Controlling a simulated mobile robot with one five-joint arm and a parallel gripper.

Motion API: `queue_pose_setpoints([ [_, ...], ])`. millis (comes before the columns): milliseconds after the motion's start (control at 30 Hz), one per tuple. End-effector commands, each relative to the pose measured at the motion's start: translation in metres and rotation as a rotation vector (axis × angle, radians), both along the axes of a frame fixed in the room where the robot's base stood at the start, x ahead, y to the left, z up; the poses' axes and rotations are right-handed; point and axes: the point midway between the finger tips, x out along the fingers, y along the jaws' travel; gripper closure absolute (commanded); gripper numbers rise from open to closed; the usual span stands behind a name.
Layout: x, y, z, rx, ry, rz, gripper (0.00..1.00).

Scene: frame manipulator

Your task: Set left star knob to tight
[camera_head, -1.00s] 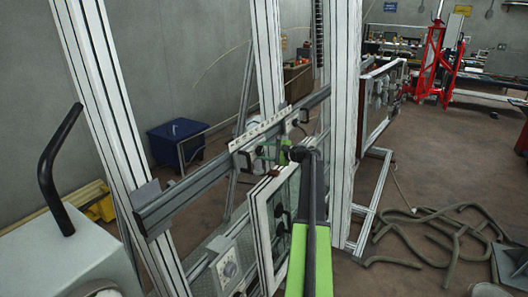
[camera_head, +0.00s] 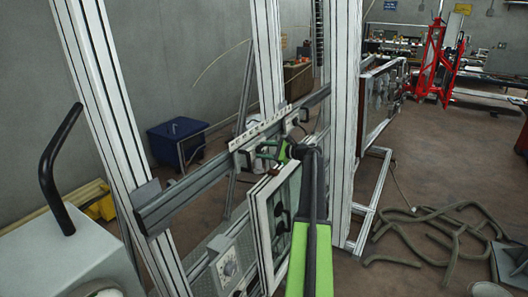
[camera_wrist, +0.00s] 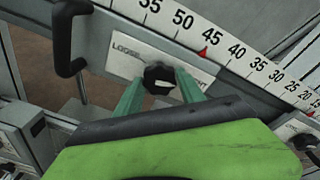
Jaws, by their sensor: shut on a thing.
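The black star knob (camera_wrist: 158,74) sits on a pale label plate (camera_wrist: 128,52) in the middle of the wrist view. "LOOSE" reads at the plate's left; the word at its right is partly hidden by a finger, with only its last letters showing. A white mark shows on the knob's face; I cannot tell exactly where it points. My gripper (camera_wrist: 159,88) has its two green fingers on either side of the knob and is shut on it. In the head view my gripper (camera_head: 284,152) is at the rail, and the knob cannot be made out behind it.
A black handle (camera_wrist: 66,40) stands out just left of the knob. A number scale (camera_wrist: 235,50) with red pointers runs above. Another label plate with a black knob (camera_wrist: 304,142) is at the right. White posts (camera_head: 343,120) flank the grey rail (camera_head: 185,195).

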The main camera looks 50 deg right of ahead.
Motion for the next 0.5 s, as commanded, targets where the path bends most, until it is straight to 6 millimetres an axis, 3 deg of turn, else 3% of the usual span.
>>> queue_pose_setpoints([
  [267, -0.0008, -0.0001, -0.0010, 0.000, 0.003, 0.000, 0.95],
  [300, -0.0009, -0.0001, -0.0009, 0.000, 0.003, 0.000, 0.49],
  [433, -0.0007, -0.0002, -0.0006, 0.001, 0.002, 0.000, 0.33],
  [500, -0.0007, -0.0002, -0.0005, 0.001, 0.002, 0.000, 0.33],
])
